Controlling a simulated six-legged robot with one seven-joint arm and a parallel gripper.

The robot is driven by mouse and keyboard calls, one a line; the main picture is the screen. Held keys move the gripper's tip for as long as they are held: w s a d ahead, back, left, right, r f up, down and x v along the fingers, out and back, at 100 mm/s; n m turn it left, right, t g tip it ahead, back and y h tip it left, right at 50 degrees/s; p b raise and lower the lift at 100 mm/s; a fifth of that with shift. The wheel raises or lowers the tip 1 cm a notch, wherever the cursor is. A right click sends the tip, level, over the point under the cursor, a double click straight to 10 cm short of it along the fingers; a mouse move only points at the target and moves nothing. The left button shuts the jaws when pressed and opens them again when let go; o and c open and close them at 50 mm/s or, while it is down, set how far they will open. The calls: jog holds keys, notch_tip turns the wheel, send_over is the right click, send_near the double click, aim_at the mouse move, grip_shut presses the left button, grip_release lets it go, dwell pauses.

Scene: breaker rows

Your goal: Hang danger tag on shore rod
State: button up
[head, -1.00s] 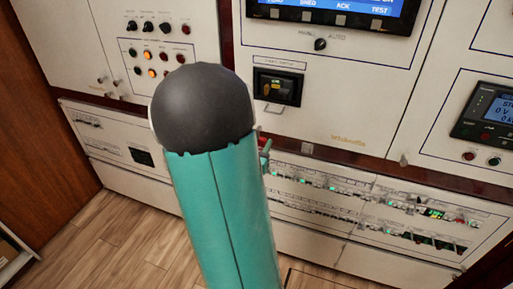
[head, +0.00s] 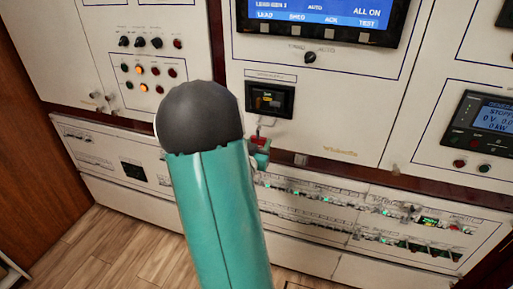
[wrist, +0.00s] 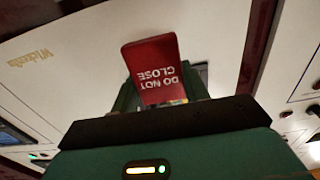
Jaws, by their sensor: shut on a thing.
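The danger tag (wrist: 155,66) is a red plate with white "DO NOT CLOSE" lettering, upside down in the wrist view. My gripper (wrist: 163,96) is shut on it, with the tag standing out beyond the fingers. In the head view a small part of the gripper (head: 261,157) and a bit of red show past my teal arm, just below the dark breaker window (head: 270,99) on the white panel. The shore rod cannot be made out clearly. It is not visible in the wrist view, and I cannot tell whether the tag touches anything.
A selector knob (head: 310,57) and a blue display (head: 325,18) sit above the breaker window. Rows of small breakers (head: 345,205) with green lights run along the lower panel. A knob and lamp panel (head: 146,65) is at left. Wooden floor (head: 115,245) lies in front.

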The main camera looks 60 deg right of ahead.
jog(key=shift+w+d+f, duration=0.15)
jog(key=shift+d+f, duration=0.05)
jog(key=shift+d, duration=0.8)
jog(key=shift+w+d+f, duration=0.15)
jog(key=shift+d, duration=0.85)
jog(key=shift+w+d+f, duration=0.15)
jog(key=shift+d+f, duration=0.05)
jog(key=shift+d, duration=0.8)
jog(key=o, duration=1)
jog(key=shift+o, duration=0.2)
jog(key=s+a, duration=0.2)
jog(key=a, duration=1.1)
jog(key=shift+a, duration=0.35)
